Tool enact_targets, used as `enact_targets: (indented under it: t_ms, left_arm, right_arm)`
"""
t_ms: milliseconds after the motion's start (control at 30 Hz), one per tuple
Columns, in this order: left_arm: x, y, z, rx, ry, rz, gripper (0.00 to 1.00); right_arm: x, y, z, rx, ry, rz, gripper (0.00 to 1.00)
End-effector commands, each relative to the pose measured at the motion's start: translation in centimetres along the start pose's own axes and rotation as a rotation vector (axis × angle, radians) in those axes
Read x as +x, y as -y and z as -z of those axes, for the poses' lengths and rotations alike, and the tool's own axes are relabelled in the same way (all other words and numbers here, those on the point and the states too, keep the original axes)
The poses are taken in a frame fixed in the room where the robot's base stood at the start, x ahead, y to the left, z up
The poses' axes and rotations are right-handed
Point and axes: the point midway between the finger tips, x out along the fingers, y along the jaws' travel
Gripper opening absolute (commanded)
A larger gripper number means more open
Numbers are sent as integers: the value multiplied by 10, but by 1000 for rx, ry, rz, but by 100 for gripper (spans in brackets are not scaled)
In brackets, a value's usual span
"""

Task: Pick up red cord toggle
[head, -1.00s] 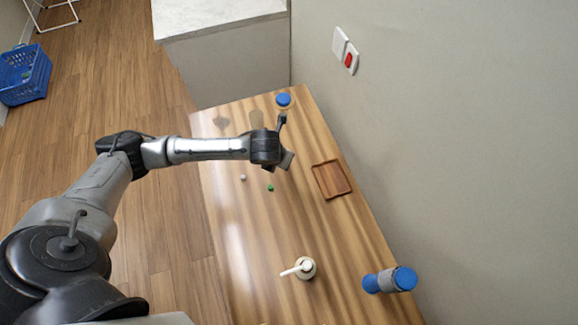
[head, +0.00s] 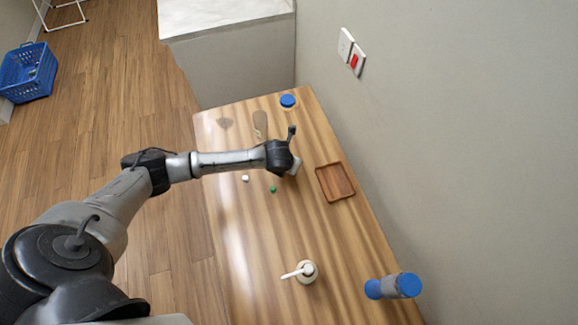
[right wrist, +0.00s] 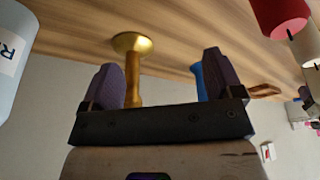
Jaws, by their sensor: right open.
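I cannot pick out a red cord toggle for certain in either view. In the head view a small green piece (head: 273,188) and a small white piece (head: 245,178) lie on the wooden table (head: 262,235); they are too small to identify. My left gripper (head: 295,167) hangs over the table just above and right of them in the picture; its fingers are too unclear to read. My right gripper (right wrist: 161,62) shows only in the right wrist view, open, with dark purple fingers apart. A gold stemmed object (right wrist: 132,75) appears between and beyond the fingers.
The head view shows a wooden tray (head: 321,184), a white pump bottle (head: 306,272), a blue-ended cylinder (head: 394,286) and a round blue item (head: 288,100). The wall bounds the table's right. The right wrist view shows a red cylindrical object (right wrist: 280,15) at upper right.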

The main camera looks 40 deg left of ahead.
Motion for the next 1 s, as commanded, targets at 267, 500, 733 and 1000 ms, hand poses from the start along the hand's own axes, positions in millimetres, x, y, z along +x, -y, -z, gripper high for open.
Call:
enact_targets:
  t_ms: [267, 500, 733, 1000]
  left_arm:
    - [2, 0, 0, 0, 0, 0, 46]
    - [1, 0, 0, 0, 0, 0, 23]
    - [1, 0, 0, 0, 0, 0, 1]
    - [1, 0, 0, 0, 0, 0, 0]
  right_arm:
    - [0, 0, 0, -1, 1, -1, 86]
    - [0, -2, -1, -7, 2, -6, 86]
    - [0, -3, -1, -10, 3, -8, 86]
    - [0, -2, -1, -8, 3, -6, 86]
